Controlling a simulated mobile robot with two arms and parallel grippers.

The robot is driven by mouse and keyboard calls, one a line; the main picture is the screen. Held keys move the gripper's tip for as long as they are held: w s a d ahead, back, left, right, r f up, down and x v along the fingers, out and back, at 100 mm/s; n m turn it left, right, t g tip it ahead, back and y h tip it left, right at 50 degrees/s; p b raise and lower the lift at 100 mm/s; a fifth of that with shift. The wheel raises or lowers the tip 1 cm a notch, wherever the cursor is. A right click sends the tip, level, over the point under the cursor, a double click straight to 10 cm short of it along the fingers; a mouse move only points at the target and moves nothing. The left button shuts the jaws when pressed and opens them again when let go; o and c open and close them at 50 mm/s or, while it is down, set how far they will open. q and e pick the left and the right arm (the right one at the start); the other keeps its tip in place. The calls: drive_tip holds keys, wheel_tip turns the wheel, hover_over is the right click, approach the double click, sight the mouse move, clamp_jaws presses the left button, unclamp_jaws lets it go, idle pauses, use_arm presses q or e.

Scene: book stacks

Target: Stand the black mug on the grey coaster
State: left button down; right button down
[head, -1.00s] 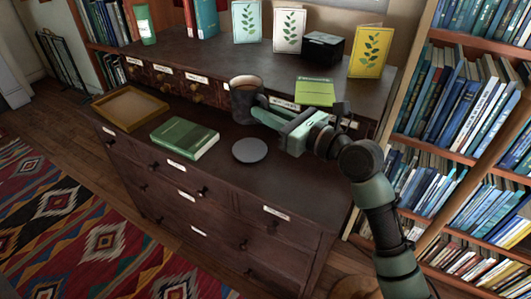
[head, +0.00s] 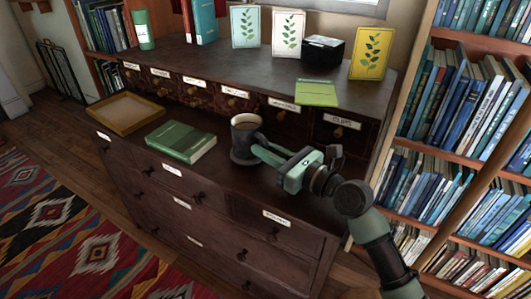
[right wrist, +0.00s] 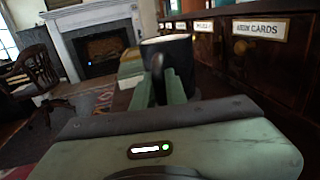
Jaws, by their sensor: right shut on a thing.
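The black mug (head: 246,138), filled with something brown, is upright over the grey coaster (head: 241,161) on the dark cabinet. Only the coaster's rim shows beneath the mug. I cannot tell whether the mug rests on it or is just above it. My right gripper (head: 259,149) comes from the right and is shut on the mug's handle. In the right wrist view the mug (right wrist: 168,48) is ahead, with its handle between the green fingers (right wrist: 161,88). My left gripper is not in view.
A green book (head: 181,141) lies to the left of the mug, and a wooden tray (head: 124,129) is farther left. Small labelled drawers (head: 228,97) stand behind. Above them are cards, a black box (head: 323,51) and a green pad (head: 316,93). A bookcase (head: 455,150) is at right.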

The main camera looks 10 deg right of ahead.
idle(0.3)
drive_tip(key=c, duration=1.4)
unclamp_jaws()
drive_tip(key=shift+f, duration=0.1)
drive_tip(key=shift+c, duration=0.2)
